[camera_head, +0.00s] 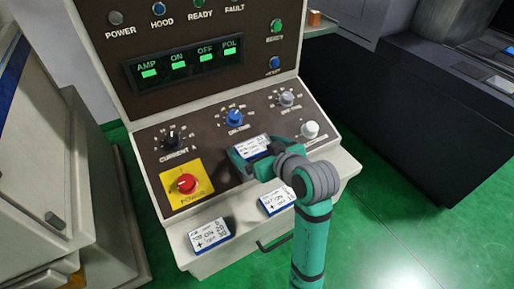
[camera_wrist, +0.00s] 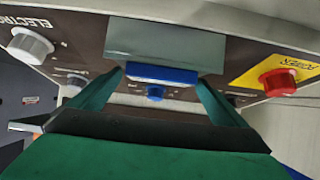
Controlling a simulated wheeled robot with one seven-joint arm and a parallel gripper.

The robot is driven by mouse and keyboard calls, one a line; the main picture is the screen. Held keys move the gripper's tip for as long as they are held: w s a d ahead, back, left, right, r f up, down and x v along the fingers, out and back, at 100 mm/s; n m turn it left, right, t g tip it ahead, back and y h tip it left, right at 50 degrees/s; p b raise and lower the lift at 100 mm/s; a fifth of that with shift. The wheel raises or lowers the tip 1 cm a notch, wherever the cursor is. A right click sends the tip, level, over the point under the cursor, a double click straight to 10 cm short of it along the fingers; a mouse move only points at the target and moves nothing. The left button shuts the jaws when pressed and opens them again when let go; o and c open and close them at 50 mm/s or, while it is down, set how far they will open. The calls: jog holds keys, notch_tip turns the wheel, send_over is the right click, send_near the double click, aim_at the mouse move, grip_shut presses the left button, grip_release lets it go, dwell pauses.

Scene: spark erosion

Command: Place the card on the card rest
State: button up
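The card (camera_head: 253,146), a white printed face with a blue edge, is in front of the sloped control panel. In the wrist view its blue edge (camera_wrist: 160,74) spans the space between my two fingers, which meet both its ends. My gripper (camera_head: 252,152) is shut on the card; the wrist view shows the green fingers (camera_wrist: 162,77) too. A grey-green plate (camera_wrist: 165,41), perhaps the card rest, lies directly beyond the card in the wrist view. Whether the card touches it I cannot tell. In the head view my gripper and the card hide most of that spot.
Two more cards lie on the lower ledge (camera_head: 245,232): one at the left (camera_head: 210,236), one nearer my arm (camera_head: 277,200). A red button (camera_head: 186,183) on a yellow plate, a blue knob (camera_head: 235,118) and a white knob (camera_head: 310,129) surround the card. Green floor is clear at right.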

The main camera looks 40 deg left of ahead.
jog(key=shift+d+r, duration=0.2)
jog(key=shift+r, duration=0.1)
jog(key=v, duration=1.1)
jog(key=shift+s+d, duration=0.2)
jog(key=shift+d, duration=0.05)
